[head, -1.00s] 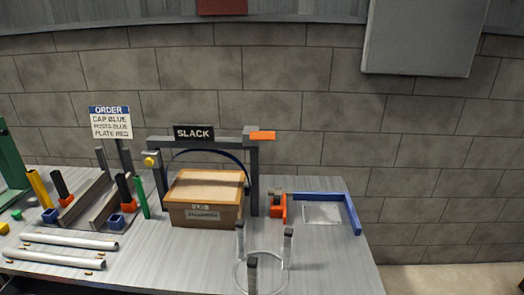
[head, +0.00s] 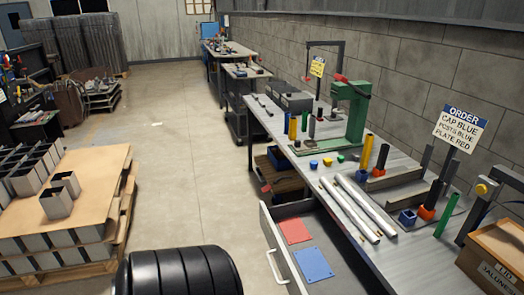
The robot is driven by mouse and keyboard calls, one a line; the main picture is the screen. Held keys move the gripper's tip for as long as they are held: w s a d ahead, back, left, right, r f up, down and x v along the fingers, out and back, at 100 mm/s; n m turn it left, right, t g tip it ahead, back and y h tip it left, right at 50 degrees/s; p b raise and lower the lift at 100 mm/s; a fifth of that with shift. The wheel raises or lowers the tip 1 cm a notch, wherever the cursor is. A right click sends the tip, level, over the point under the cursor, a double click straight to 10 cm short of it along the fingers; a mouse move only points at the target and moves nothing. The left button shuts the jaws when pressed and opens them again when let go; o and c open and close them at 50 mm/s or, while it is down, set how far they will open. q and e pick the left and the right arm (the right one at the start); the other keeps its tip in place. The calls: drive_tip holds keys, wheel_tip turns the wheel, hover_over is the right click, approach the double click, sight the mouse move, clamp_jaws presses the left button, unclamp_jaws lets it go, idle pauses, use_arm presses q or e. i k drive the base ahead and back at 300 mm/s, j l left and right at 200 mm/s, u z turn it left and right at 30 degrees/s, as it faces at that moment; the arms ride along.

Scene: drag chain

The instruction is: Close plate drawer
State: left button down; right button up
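The plate drawer (head: 268,234) under the long workbench is pulled out into the aisle, with its light handle (head: 277,266) on the front facing left. A red plate (head: 294,230) and a blue plate (head: 314,264) lie flat and apart inside it. The drawer's near end is cut off by the bottom of the picture. Neither of my grippers shows in the head view.
The workbench (head: 405,252) holds two pale rods, coloured posts, a green press (head: 349,110) and an order sign (head: 460,129). A pallet with boxes (head: 64,205) stands left. The floor (head: 190,150) between is clear. A black ribbed shape (head: 178,270) fills the bottom.

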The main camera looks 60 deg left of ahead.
sight(353, 276)
drive_tip(key=u, duration=1.7)
